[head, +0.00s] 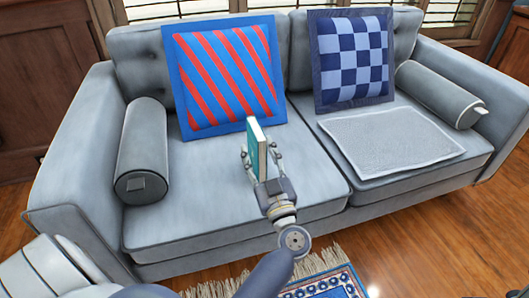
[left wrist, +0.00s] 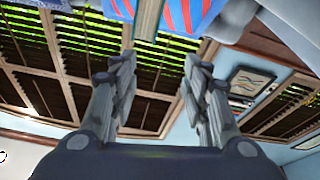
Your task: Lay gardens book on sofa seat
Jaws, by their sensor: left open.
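The gardens book (head: 255,146), a thin book with a teal cover and pale page edges, stands upright over the left seat of the grey sofa (head: 205,205). I cannot tell whether its lower edge rests on the seat. My left gripper (head: 260,160) is open, with its fingers on either side of the book's lower part in the head view. In the left wrist view the open fingers (left wrist: 158,75) have a clear gap between them, and a pale strip that looks like the book (left wrist: 148,18) shows at the top, beyond the fingertips. My right gripper is not in view.
A red-and-blue striped cushion (head: 225,75) leans behind the book. Bolsters (head: 142,152) sit at both arms. The left seat around the book is clear. A patterned rug (head: 325,283) lies in front.

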